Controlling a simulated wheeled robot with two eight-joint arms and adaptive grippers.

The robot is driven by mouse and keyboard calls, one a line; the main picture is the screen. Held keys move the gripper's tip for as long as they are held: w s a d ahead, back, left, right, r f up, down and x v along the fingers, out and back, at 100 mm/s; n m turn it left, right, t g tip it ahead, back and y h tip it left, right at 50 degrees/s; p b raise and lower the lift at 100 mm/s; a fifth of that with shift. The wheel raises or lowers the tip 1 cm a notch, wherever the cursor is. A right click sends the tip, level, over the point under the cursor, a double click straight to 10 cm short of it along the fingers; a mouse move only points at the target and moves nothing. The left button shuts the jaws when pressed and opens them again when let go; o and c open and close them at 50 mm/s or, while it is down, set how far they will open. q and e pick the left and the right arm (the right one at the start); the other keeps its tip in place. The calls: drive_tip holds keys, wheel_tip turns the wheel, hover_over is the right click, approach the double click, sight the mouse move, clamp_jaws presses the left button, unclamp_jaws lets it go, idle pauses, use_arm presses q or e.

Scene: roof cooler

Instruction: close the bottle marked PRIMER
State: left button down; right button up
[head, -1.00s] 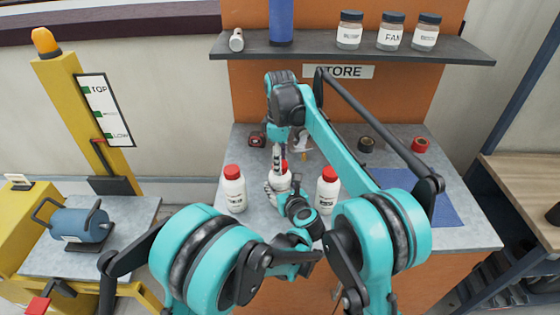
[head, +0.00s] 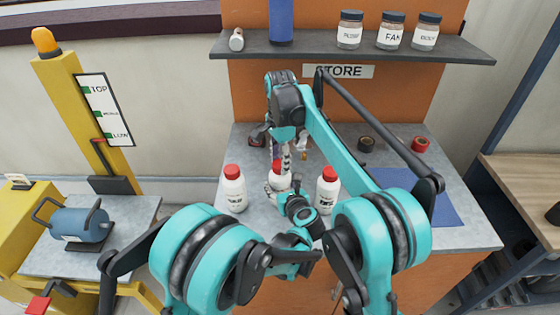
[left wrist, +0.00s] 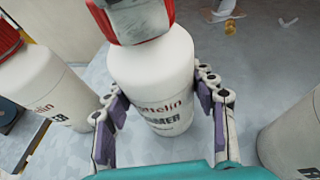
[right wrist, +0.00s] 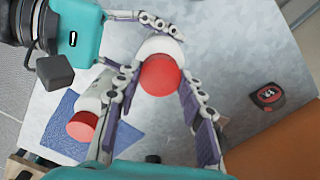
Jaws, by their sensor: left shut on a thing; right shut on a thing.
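The white bottle (head: 280,183) stands on the grey bench between two similar bottles. In the left wrist view, part of its label (left wrist: 160,117) shows, ending in "MER". My left gripper (left wrist: 160,92) is shut on its body, one finger on each side. A red cap (right wrist: 161,75) is on top of the bottle; in the left wrist view its lower part (left wrist: 142,18) shows at the bottle's top. My right gripper (right wrist: 158,88) points down from above with its fingers shut around the cap. I cannot tell how tightly the cap sits.
Red-capped white bottles stand left (head: 233,190) and right (head: 327,190) of the held one. A shelf (head: 350,48) with jars is above the back.

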drive_tip(key=shift+m, duration=0.8)
drive_tip(key=o, duration=1.4)
drive_tip(key=shift+c, duration=0.2)
drive_tip(key=shift+r, duration=0.1)
wheel_tip(320, 180, up, 12)
use_arm(q)
drive_tip(key=shift+c, duration=2.3)
unclamp_jaws()
